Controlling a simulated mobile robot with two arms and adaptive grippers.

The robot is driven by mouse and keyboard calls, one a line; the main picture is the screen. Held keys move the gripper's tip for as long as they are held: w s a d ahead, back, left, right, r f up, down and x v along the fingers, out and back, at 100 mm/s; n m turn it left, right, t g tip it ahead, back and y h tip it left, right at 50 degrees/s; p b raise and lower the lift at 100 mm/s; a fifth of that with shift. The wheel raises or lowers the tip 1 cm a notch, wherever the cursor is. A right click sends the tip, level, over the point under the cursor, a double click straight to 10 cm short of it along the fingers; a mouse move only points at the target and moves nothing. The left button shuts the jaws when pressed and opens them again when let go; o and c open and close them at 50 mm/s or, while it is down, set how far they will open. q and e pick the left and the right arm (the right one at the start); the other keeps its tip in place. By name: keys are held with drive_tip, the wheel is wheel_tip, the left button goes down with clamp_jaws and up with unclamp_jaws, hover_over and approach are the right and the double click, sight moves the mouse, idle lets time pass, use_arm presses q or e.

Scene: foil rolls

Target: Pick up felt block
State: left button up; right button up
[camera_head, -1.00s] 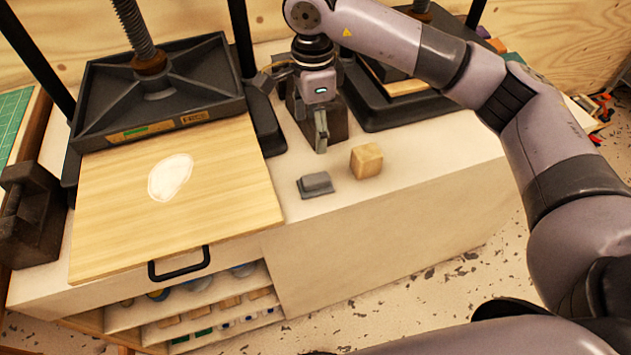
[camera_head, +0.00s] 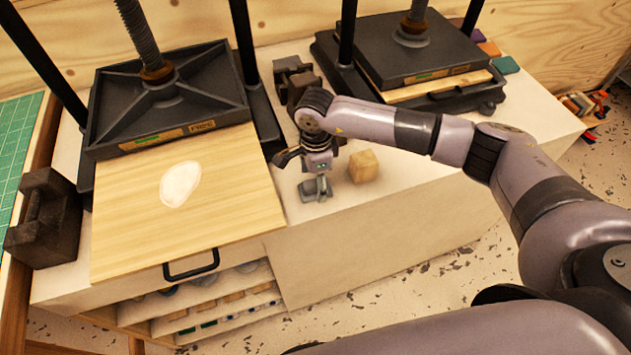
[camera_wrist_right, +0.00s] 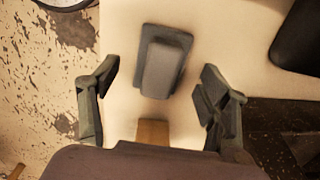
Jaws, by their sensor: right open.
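The felt block (camera_wrist_right: 165,68) is a grey block with a raised grip on a flat dark base. It lies on the pale cabinet top, and in the head view (camera_head: 309,190) my gripper partly hides it. My right gripper (camera_head: 320,188) is open just above the block, pointing down. In the right wrist view the right gripper's fingers (camera_wrist_right: 158,104) stand apart, one on each side, with the block ahead between their lines and nothing held. My left gripper is not in view.
A wooden cube (camera_head: 363,166) sits close to the right of the gripper. A wooden board (camera_head: 130,215) with a white patch lies left, under a black press (camera_head: 170,105). A second press (camera_head: 415,60) stands at the back right. The cabinet top's front right is clear.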

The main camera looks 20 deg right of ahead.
drive_tip(key=shift+f, duration=0.9)
drive_tip(key=c, duration=1.2)
